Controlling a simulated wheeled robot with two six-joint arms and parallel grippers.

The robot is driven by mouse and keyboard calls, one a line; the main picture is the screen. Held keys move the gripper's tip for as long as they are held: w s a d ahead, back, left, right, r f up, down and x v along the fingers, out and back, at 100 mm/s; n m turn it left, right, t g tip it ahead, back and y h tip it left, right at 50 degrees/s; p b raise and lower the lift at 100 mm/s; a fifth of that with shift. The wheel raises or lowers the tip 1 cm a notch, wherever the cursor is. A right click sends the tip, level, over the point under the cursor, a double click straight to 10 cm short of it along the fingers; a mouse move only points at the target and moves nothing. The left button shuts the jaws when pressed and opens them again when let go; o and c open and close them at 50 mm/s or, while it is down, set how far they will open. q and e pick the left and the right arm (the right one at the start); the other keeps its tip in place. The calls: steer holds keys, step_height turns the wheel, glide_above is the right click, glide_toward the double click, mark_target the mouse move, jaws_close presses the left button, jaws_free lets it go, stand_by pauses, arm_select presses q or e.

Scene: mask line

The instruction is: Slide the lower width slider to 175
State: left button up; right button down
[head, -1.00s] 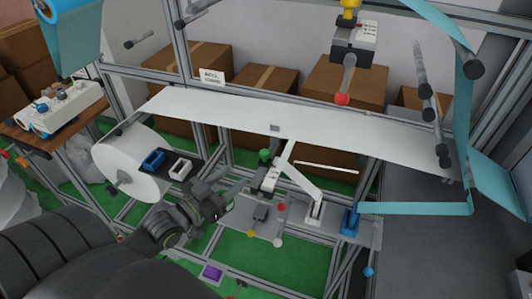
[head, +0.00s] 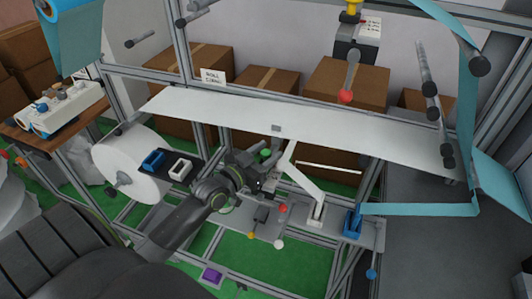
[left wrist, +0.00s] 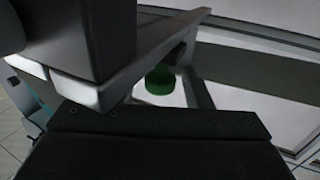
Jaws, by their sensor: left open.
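A green knob (head: 266,153) stands under the front of the long white web, at the middle of the frame. I cannot tell whether it belongs to the lower width slider, and no scale or 175 mark is readable. My left gripper (head: 268,172) is at this knob, with its arm coming from the lower left. In the left wrist view the green knob (left wrist: 160,82) shows close up, beside the grey finger and above the dark gripper body. The gripper is open, and I cannot tell whether it touches the knob. The right gripper is not in view.
A white roll (head: 130,163) and a dark plate with blue and white blocks (head: 166,164) lie left of my arm. Red, yellow and white knobs sit on a grey plate (head: 265,228) below. A white slanted arm (head: 303,182) stands right of the gripper.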

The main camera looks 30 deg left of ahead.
arm_select(q)
jaws_close()
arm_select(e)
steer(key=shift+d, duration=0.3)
arm_select(q)
steer(key=shift+s, duration=0.1)
steer(key=shift+s+d, duration=0.25)
steer(key=shift+s, duration=0.7)
jaws_free()
steer(key=shift+w, duration=0.1)
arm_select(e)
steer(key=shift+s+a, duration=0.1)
arm_select(q)
steer(key=s+a+p, duration=0.1)
steer(key=s+a, duration=0.1)
steer(key=s, duration=1.5)
steer(key=shift+s+a+p, duration=0.15)
steer(key=shift+a+p, duration=0.2)
steer(key=shift+a, duration=0.05)
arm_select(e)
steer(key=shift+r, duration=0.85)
arm_select(q)
steer(key=shift+f, duration=0.1)
